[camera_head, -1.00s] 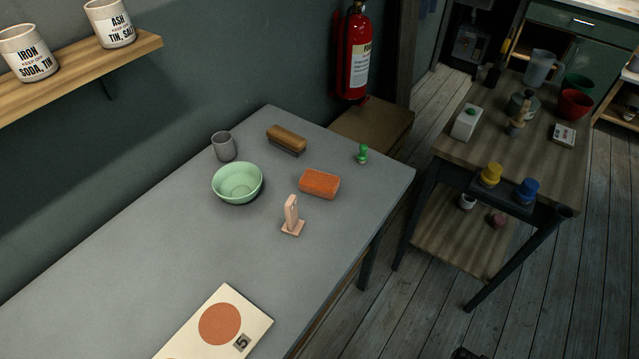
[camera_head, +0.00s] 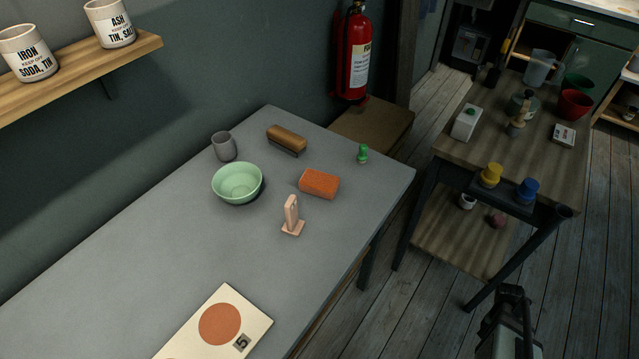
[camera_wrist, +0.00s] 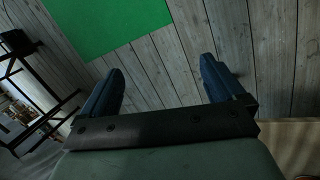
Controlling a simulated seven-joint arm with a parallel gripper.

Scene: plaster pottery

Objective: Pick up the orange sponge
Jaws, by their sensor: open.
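The orange sponge (camera_head: 320,183) is a rectangular block lying on the grey table (camera_head: 130,235), near its right end. In the head view my gripper (camera_head: 512,292) shows at the bottom right, over the floor, below the table's right side and well apart from the sponge. In the wrist view my gripper (camera_wrist: 157,80) has its two dark blue fingers spread wide, with nothing between them. The wrist view shows floor boards and a green patch, and the sponge is not in it.
Near the sponge stand a pink stamp-like tool (camera_head: 292,216), a green bowl (camera_head: 238,183), a brown brush (camera_head: 287,139), a grey cup (camera_head: 223,147) and a small green piece (camera_head: 363,154). A card (camera_head: 250,310) lies at the front. A cluttered wooden cart (camera_head: 450,150) stands to the right.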

